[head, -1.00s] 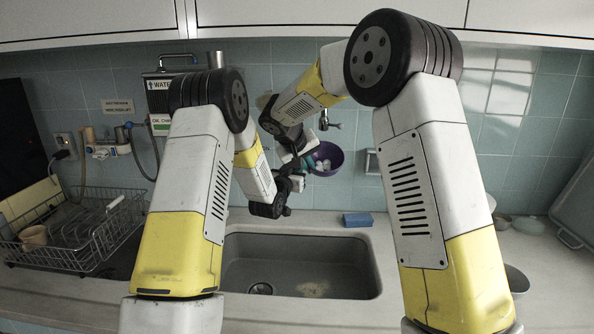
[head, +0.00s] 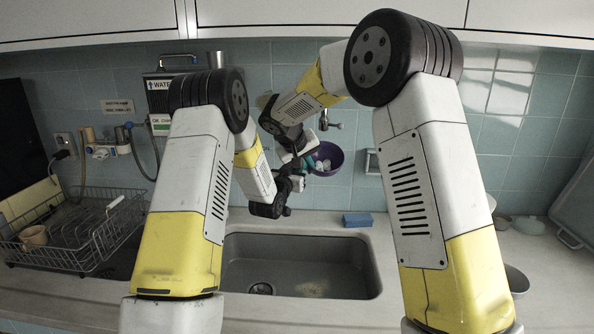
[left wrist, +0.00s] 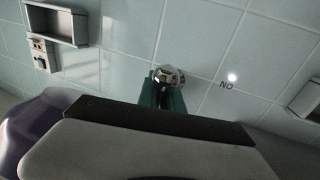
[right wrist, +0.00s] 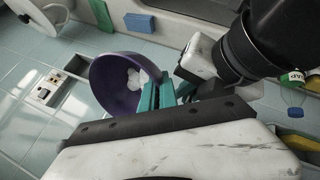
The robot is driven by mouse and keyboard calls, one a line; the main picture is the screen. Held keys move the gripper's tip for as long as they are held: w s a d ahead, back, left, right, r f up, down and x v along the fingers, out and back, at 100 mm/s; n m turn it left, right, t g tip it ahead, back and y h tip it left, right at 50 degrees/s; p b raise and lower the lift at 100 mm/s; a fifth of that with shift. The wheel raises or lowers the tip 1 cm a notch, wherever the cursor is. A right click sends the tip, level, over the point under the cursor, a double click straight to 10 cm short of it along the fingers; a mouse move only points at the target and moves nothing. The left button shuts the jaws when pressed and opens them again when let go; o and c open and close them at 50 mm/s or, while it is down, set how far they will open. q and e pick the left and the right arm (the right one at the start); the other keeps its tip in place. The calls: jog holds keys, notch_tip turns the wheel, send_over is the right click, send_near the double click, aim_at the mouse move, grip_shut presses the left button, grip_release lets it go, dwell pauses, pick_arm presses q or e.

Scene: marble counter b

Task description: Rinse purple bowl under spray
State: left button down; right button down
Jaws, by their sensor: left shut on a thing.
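The purple bowl (head: 327,160) is tilted in the air above the back of the sink, with white patches inside. It also shows in the right wrist view (right wrist: 112,88) and at the left edge of the left wrist view (left wrist: 25,128). My right gripper (right wrist: 158,92) has its teal fingers closed at the bowl's rim. My left gripper (left wrist: 164,92) is close beside it, its teal fingers shut around a round chrome piece (left wrist: 168,74) that looks like a spray head. The exact grip is partly hidden. I cannot make out any water stream.
The grey sink (head: 240,250) lies below, with a pale patch on its floor. A blue sponge (head: 357,220) sits at its back edge. A wire dish rack (head: 95,240) is at left. A wall tap (head: 330,122) is behind the bowl. My two arms are close together.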

pick_arm(q)
jog(key=shift+s+f, duration=0.15)
jog(key=shift+f, duration=0.45)
jog(key=shift+a+m+g, duration=0.25)
jog(key=shift+a+m, duration=0.2)
jog(key=shift+m, duration=0.35)
jog(key=shift+a+m+g, duration=0.25)
jog(key=shift+a+m, duration=0.15)
jog(key=shift+m, duration=0.4)
jog(key=c, duration=1.4)
grip_release()
jog(key=shift+r, duration=0.2)
jog(key=f+v, duration=0.1)
jog(key=v, duration=1)
jog(key=shift+s+r, duration=0.45)
jog(key=shift+r, duration=0.05)
